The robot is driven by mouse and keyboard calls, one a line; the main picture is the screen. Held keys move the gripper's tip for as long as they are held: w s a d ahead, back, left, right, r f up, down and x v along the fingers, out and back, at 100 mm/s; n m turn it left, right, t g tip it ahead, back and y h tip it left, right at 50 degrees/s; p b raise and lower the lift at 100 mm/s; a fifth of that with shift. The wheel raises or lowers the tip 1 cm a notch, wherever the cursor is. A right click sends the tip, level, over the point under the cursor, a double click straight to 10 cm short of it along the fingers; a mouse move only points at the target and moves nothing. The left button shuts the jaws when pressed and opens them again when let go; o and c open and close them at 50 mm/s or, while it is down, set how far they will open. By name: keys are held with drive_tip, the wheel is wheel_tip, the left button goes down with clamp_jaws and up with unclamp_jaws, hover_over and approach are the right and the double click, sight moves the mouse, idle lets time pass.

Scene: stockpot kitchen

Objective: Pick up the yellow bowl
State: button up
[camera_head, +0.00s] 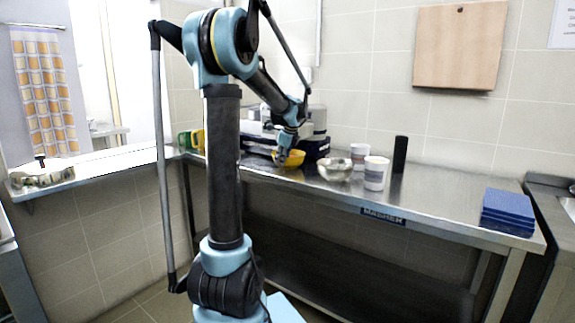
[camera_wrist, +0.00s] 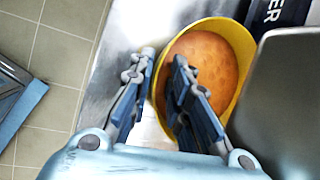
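The yellow bowl (camera_head: 296,158) stands on the steel table, partly behind my gripper in the head view. Whether either finger touches the bowl I cannot tell. In the head view my gripper (camera_head: 283,156) is at the bowl's left side.
A grey flat-topped object (camera_wrist: 285,100) is close to the bowl's right in the wrist view. A glassy bowl (camera_head: 334,169), white tubs (camera_head: 375,174) and a black cylinder (camera_head: 400,154) stand to the right. Blue blocks (camera_head: 508,209) lie at the table's right end.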

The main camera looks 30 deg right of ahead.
clamp_jaws()
